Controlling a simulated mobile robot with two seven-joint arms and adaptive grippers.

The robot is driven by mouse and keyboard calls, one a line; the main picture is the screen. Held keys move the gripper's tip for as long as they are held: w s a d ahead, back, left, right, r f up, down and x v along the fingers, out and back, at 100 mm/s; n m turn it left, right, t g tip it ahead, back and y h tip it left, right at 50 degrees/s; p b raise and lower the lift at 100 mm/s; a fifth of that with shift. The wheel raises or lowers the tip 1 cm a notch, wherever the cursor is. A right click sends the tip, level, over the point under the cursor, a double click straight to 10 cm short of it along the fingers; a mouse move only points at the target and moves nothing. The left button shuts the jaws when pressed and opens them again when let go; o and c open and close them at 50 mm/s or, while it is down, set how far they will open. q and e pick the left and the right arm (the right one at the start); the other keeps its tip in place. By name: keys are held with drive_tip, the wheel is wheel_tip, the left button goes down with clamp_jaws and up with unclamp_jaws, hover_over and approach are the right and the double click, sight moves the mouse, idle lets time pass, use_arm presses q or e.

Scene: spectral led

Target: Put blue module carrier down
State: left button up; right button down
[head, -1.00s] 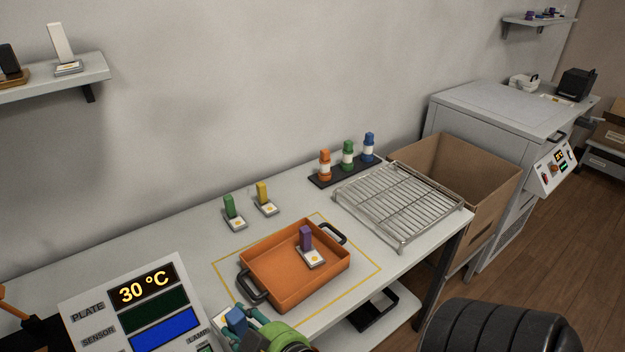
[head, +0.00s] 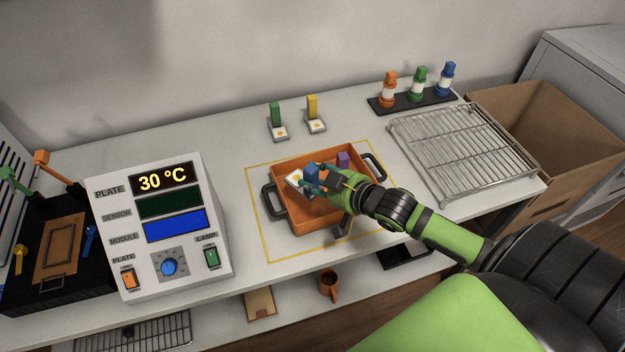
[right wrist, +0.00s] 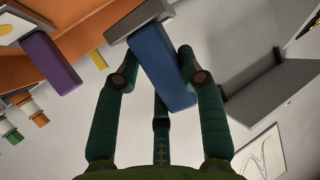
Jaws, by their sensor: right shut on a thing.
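The blue module carrier (head: 311,174), a blue block on a pale plate, is in my right gripper (head: 322,180) over the left part of the orange tray (head: 297,223). Its plate (head: 294,181) looks tilted in the head view; I cannot tell whether it touches the tray. In the right wrist view, the green fingers (right wrist: 160,82) close around the blue block (right wrist: 158,62). The purple carrier (head: 343,159) stands in the tray to the right, partly hidden by my gripper, and also shows in the wrist view (right wrist: 50,62). My left gripper is not in view.
The green carrier (head: 275,115) and yellow carrier (head: 312,108) stand behind the tray. A control box reading 30 °C (head: 163,230) stands left. A wire rack (head: 465,150) and a black stand with coloured bottles (head: 413,103) are to the right. The tray has black handles.

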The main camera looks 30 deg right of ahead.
drive_tip(key=w+f, duration=0.1)
drive_tip(key=w, duration=0.1)
drive_tip(key=w+d+f, duration=0.1)
drive_tip(key=w, duration=0.1)
drive_tip(key=shift+f, duration=2.25)
drive_tip(key=shift+f, duration=0.15)
drive_tip(key=c, duration=0.8)
unclamp_jaws()
drive_tip(key=shift+o, duration=0.2)
drive_tip(key=shift+s, duration=0.1)
